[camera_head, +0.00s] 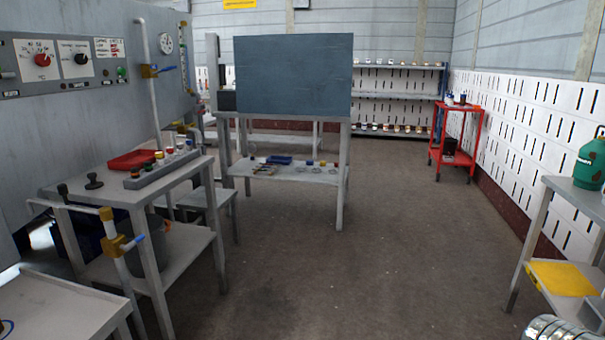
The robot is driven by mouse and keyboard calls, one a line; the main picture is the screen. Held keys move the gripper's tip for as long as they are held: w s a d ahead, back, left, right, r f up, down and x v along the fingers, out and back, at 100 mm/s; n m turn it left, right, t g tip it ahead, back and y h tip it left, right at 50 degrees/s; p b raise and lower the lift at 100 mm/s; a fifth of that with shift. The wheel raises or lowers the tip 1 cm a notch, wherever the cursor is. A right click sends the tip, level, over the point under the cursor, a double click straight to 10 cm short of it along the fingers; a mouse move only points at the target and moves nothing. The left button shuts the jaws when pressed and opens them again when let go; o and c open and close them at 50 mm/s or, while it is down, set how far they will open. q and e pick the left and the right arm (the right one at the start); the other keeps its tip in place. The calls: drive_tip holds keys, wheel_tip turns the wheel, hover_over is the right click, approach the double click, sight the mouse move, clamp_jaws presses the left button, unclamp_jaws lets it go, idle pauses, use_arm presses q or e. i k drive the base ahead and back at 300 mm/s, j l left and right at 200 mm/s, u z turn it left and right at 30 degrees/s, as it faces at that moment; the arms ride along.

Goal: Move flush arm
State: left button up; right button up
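No part is labelled as the flush arm, and I cannot tell which part it is. A white pipe with a brass fitting and blue handle (118,245) stands at the front left, beside a grey table (100,192). A second, upright white pipe (148,85) with a blue-handled valve (152,71) runs in front of the grey control panel (60,120). Neither gripper is in view. A silver ringed cylindrical part shows at the bottom right edge, cut off by the frame.
The grey table carries a red tray (131,160) and a rack of coloured-cap cylinders (163,167). A workbench with a dark board (293,77) stands at the centre back. A red cart (457,140) and a side shelf with a green container (590,165) are right. The middle floor is clear.

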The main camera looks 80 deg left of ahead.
sight(105, 213)
drive_tip(key=u, duration=4.25)
